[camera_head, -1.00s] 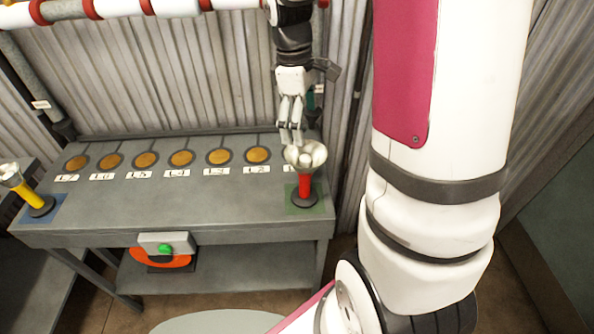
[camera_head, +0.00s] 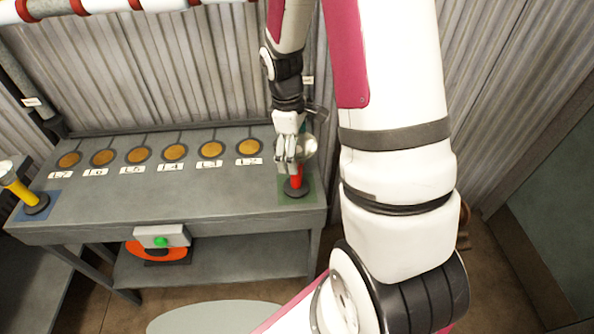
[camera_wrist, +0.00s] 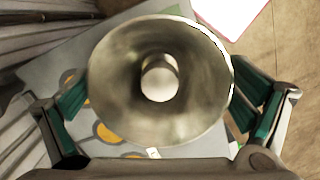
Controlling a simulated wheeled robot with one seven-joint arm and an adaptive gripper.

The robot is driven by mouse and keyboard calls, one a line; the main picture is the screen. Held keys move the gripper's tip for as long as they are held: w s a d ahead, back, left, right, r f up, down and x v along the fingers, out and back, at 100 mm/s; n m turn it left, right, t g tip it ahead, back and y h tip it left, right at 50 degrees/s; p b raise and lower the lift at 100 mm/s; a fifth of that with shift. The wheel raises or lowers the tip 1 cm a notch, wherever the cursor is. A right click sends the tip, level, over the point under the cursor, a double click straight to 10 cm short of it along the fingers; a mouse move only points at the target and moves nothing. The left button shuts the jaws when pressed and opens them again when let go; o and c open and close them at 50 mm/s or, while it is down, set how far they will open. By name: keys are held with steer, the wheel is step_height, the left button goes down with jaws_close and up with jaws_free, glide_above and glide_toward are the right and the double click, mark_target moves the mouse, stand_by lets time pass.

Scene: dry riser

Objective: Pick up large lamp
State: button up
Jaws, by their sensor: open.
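A lamp with a red stem and a wide metal bowl head (camera_head: 309,149) stands upright on a green square (camera_head: 311,190) at the table's right end. My gripper (camera_head: 287,166) is open and low over this lamp, overlapping its head and upper stem in the head view. In the wrist view the round lamp head (camera_wrist: 160,80) fills the middle, between the two spread fingers, and hides the stem. Contact cannot be told. A second lamp with a yellow stem (camera_head: 17,188) stands on a blue square at the far left; its head is partly cut off.
The grey table (camera_head: 200,200) carries a row of several labelled orange discs (camera_head: 174,152) along its back. A box with a green button (camera_head: 161,238) is on its front edge. A corrugated wall (camera_head: 170,70) stands behind. The table middle is clear.

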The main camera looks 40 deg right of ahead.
steer(key=shift+c, duration=0.6)
steer(key=c, duration=1.7)
steer(key=shift+r, duration=0.1)
